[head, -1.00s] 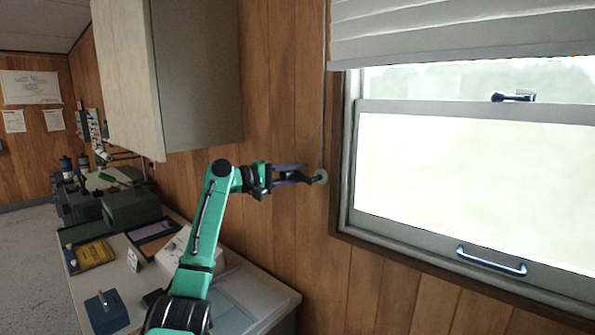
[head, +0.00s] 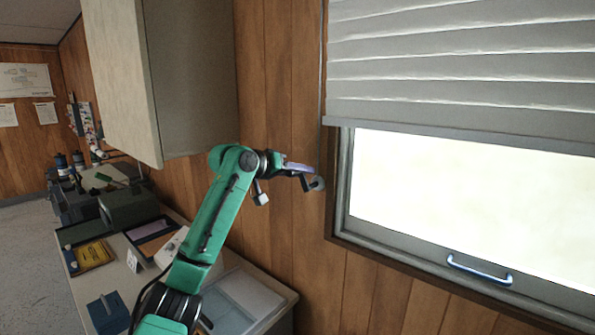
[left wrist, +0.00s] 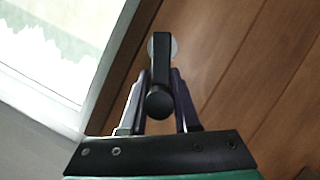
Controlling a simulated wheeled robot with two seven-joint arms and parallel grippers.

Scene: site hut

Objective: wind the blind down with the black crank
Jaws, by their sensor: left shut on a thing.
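The blind (head: 450,65) is pale grey and hangs in folds over the upper part of the window, its bottom bar (head: 460,136) above the lower pane. The black crank (head: 306,183) sits on the wood wall just left of the window frame, below a thin vertical cord. My left gripper (head: 300,170) is shut on the crank. In the left wrist view the crank (left wrist: 160,75) runs between the two fingers, with its round knob end toward the camera and its pale round mount behind. My right gripper is in neither view.
A wall cabinet (head: 165,80) hangs at upper left. Below is a counter (head: 285,293) with trays and a blue box (head: 107,312).

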